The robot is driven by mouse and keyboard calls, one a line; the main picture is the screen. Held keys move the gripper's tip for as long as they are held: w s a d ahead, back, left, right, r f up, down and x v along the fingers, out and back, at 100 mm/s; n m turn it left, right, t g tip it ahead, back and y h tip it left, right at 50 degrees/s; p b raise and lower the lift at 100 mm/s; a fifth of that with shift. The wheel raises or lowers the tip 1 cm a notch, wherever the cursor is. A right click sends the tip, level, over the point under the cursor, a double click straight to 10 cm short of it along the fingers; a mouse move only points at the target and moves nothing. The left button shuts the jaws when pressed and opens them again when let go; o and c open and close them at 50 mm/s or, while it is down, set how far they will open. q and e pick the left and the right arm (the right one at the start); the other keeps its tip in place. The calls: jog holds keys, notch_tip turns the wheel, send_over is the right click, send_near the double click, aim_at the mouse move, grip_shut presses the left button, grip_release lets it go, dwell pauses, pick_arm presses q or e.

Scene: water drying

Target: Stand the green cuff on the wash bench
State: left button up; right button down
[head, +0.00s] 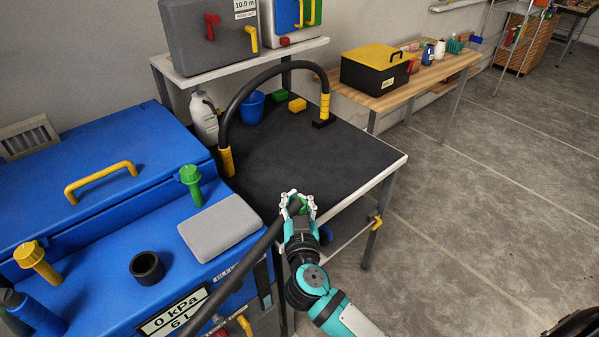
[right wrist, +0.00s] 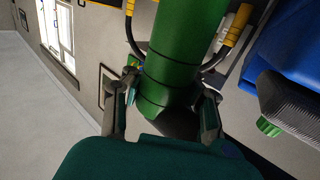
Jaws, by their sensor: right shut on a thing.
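My right gripper (head: 298,203) is shut on the green cuff (head: 303,205), at the front edge of the black-topped wash bench (head: 285,160). A dark hose (head: 232,284) runs from the cuff to the lower left. In the right wrist view the cuff (right wrist: 182,50) is a green cylinder between the two fingers (right wrist: 168,92). In the head view the gripper hides most of it. I cannot tell its height over the bench top. My left gripper is not in view.
A black hose arch with yellow cuffs (head: 324,106) stands on the bench. A white bottle (head: 204,122), blue bucket (head: 252,108) and yellow sponge (head: 297,105) are at the back. A blue machine (head: 110,215) with a grey pad stands left. The bench's front right is clear.

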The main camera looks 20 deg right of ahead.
jog(key=w+d+f+b, duration=0.1)
jog(key=w, duration=0.3)
jog(key=w+d+f+b, duration=0.1)
jog(key=w+f, duration=0.1)
jog(key=w, duration=0.2)
jog(key=w+d+f+b, duration=0.1)
jog(key=w+f+b, duration=0.1)
jog(key=w, duration=0.2)
jog(key=shift+w+d, duration=0.2)
jog(key=shift+d, duration=0.2)
jog(key=shift+r, duration=0.1)
jog(key=c, duration=1.9)
grip_release()
jog(key=o, duration=0.7)
jog(key=shift+o, duration=0.4)
